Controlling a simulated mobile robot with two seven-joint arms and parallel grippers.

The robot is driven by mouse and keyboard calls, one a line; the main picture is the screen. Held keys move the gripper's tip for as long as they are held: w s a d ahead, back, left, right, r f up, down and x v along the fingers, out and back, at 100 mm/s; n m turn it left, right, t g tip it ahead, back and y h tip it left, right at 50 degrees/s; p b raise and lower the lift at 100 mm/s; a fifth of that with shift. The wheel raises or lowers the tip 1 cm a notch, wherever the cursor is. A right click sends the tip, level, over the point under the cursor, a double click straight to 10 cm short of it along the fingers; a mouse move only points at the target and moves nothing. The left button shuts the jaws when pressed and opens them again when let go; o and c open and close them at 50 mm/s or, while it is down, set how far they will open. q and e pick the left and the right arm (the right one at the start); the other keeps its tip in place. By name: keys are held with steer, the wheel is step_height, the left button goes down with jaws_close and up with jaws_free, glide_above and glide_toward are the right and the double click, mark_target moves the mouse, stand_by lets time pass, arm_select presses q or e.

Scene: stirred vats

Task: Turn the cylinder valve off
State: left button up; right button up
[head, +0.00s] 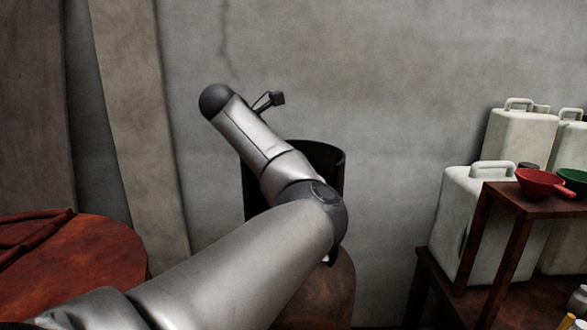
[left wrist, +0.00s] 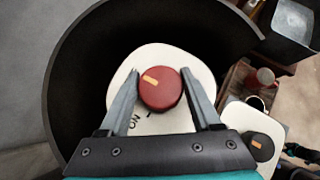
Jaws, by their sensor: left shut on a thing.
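In the left wrist view a round red valve knob (left wrist: 162,95) sits on a white plate (left wrist: 150,55). An orange mark is on the knob's upper left, and the letters ON show on the plate below left of it. My left gripper (left wrist: 160,74) has one finger on each side of the knob and is shut on it. A dark curved guard (left wrist: 75,85) stands around the plate. In the head view the dark guard (head: 325,158) is partly behind my left arm, which hides the knob and the fingers. My right gripper is in neither view.
A rusty round drum top (head: 95,250) is at the left. White jugs (head: 520,135) and a wooden stand (head: 535,200) with a red funnel (head: 543,182) are at the right. A second, dark knob (left wrist: 257,145) shows at the lower right of the wrist view.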

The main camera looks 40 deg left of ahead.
arm_select(q)
steer(key=o, duration=1.4)
steer(key=shift+c, duration=0.2)
steer(key=shift+s+a+r+p, duration=0.1)
steer(key=shift+s+r+p, duration=0.2)
steer(key=shift+r, duration=0.15)
steer(key=p+v, duration=0.2)
steer(key=v, duration=1.2)
steer(key=shift+s, duration=0.1)
